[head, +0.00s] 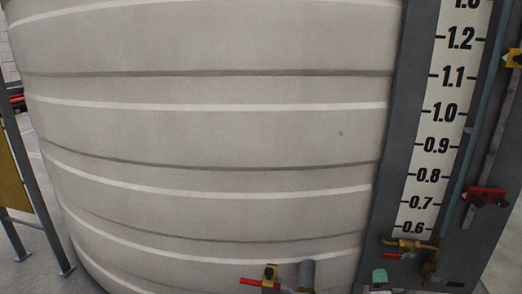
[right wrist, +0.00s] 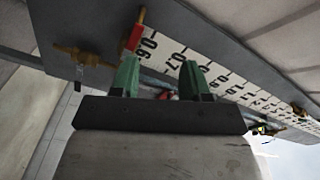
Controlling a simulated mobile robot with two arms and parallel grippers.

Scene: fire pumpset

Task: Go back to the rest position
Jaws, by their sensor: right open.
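My right gripper (head: 379,277) shows only as a small green fingertip at the bottom of the head view, just below the gauge's lower brass valve (head: 410,243). In the right wrist view my right gripper (right wrist: 160,76) has two green fingers set well apart, with nothing held between them. The numbered level gauge (head: 432,140) runs up the right of the head view. In the right wrist view the gauge strip (right wrist: 215,78) passes behind the fingers. A red handle (right wrist: 135,37) appears just above the left finger. My left gripper is not in view.
A large ribbed pale tank (head: 210,130) fills most of the head view. A red-handled valve (head: 265,280) and a grey pipe (head: 306,274) stand low in front of it. Another red clamp or handle (head: 487,195) is right of the gauge. A dark frame (head: 35,190) stands at far left.

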